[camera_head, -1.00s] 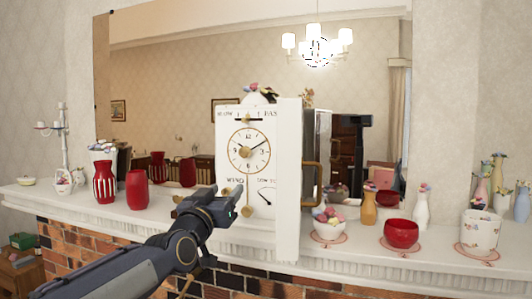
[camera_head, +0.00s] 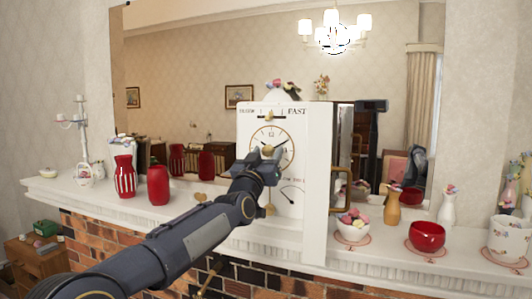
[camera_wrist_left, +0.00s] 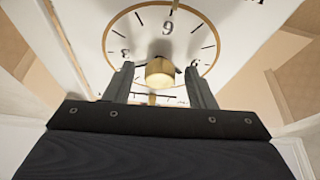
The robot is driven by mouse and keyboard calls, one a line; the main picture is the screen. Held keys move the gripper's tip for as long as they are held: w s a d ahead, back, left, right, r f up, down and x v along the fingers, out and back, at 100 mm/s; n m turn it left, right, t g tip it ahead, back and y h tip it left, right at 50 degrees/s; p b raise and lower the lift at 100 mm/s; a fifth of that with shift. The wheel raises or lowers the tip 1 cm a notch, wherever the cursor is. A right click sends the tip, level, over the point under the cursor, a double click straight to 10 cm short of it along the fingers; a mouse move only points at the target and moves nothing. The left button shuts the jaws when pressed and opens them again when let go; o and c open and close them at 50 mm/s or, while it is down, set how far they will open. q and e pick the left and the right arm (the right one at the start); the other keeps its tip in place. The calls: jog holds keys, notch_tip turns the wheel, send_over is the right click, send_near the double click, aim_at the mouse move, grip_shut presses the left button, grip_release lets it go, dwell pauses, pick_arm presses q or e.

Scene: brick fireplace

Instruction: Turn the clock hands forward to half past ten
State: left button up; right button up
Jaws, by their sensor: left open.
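The white clock (camera_head: 312,180) stands on the mantel, with its dial (camera_head: 283,135) facing me. In the head view one hand (camera_head: 280,147) points to the upper right, and part of another shows at upper left. My left gripper (camera_head: 264,153) covers the lower part of the dial. In the left wrist view the dial (camera_wrist_left: 205,45) appears upside down. A brass knob (camera_wrist_left: 160,72) at its centre sits between the two open fingers (camera_wrist_left: 160,85), with gaps beside it; whether they touch it I cannot tell. My right gripper is not in view.
Red vases (camera_head: 158,186) stand left of the clock. A bowl of colourful balls (camera_head: 352,228), a red bowl (camera_head: 427,237) and a white pot (camera_head: 509,240) stand to the right. A large mirror (camera_head: 200,75) is behind.

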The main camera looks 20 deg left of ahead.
pick_arm(q)
jog(key=shift+c, duration=0.2)
jog(key=c, duration=0.9)
jog(key=shift+s+a+f+m+h+b, duration=0.1)
jog(key=shift+f+m+h+b, duration=0.25)
jog(key=shift+m+b, duration=0.75)
jog(key=shift+c, duration=0.2)
jog(key=shift+r+m+h+b, duration=0.1)
jog(key=shift+m+h+b, duration=0.2)
jog(key=shift+h+b, duration=0.15)
jog(key=shift+a+r+m, duration=0.1)
jog(key=shift+r+m, duration=0.05)
jog(key=shift+m, duration=0.35)
jog(key=m+h+p, duration=0.1)
jog(key=p, duration=0.1)
jog(key=r+m+h+p, duration=0.1)
jog(key=m, duration=0.1)
jog(key=shift+p, duration=0.35)
jog(key=shift+f+m+h+p, duration=0.25)
jog(key=shift+m+h+p, duration=0.15)
jog(key=shift+m, duration=0.3)
jog(key=shift+f, duration=0.1)
